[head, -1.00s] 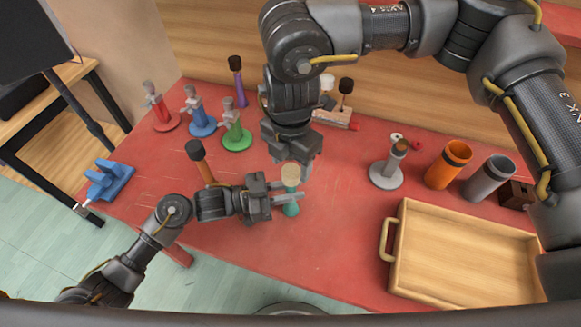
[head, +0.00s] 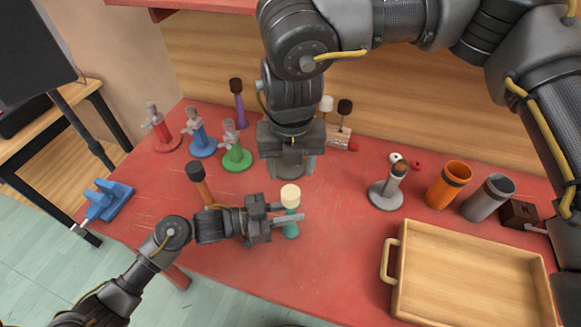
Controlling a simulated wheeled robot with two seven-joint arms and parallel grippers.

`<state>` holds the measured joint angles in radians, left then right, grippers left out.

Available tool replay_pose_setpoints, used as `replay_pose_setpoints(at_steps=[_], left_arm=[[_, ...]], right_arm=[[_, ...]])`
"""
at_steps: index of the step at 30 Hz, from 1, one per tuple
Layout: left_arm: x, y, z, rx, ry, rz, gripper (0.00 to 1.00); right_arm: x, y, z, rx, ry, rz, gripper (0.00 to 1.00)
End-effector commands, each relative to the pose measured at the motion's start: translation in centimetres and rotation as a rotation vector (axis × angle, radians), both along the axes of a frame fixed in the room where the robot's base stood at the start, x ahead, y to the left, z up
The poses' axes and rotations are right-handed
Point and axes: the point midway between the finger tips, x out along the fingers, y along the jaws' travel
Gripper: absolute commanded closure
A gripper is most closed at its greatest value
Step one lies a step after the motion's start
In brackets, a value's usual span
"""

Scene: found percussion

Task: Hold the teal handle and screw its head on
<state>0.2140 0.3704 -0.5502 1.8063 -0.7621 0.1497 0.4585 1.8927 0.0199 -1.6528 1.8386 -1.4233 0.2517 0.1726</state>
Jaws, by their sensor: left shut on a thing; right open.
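The teal handle (head: 291,230) stands upright on the red table at the middle front. A cream head (head: 290,194) sits at its top; I cannot tell how tightly it is seated. My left gripper (head: 288,214) comes in from the left, low and level, and is shut on the teal handle just below the head. My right gripper (head: 292,172) points down behind and above the cream head, open and apart from it. Its fingertips are partly hidden by its own body.
An orange-handled mallet (head: 200,183) stands close behind my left wrist. Red (head: 160,130), blue (head: 200,139) and green (head: 235,150) stands are at the back left. A wooden tray (head: 388,258), a grey stand (head: 386,194) and orange (head: 447,186) and grey (head: 488,198) cups are at the right.

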Motion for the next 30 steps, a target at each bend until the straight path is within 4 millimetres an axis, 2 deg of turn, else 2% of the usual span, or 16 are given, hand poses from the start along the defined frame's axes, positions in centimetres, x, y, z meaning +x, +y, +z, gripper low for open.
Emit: replay_pose_setpoints(at_steps=[3, 6, 12, 18, 30], left_arm=[[0.01, 0.00, 0.00, 0.000, 0.000, 0.000, 1.00], [0.01, 0.00, 0.01, 0.000, 0.000, 0.000, 1.00], [0.01, 0.00, 0.01, 0.000, 0.000, 0.000, 1.00], [0.01, 0.00, 0.01, 0.000, 0.000, 0.000, 1.00], [0.01, 0.00, 0.01, 0.000, 0.000, 0.000, 1.00]], right_arm=[[-0.26, 0.00, 0.13, -0.010, 0.014, 0.262, 0.45], [-0.50, 0.04, 0.09, -0.012, 0.025, 0.453, 0.45], [-0.78, 0.10, 0.08, -0.013, 0.039, 0.703, 0.45], [-0.82, 0.09, 0.08, -0.015, 0.040, 0.783, 0.45], [-0.82, 0.10, -0.41, -0.015, 0.040, 0.783, 0.45]])
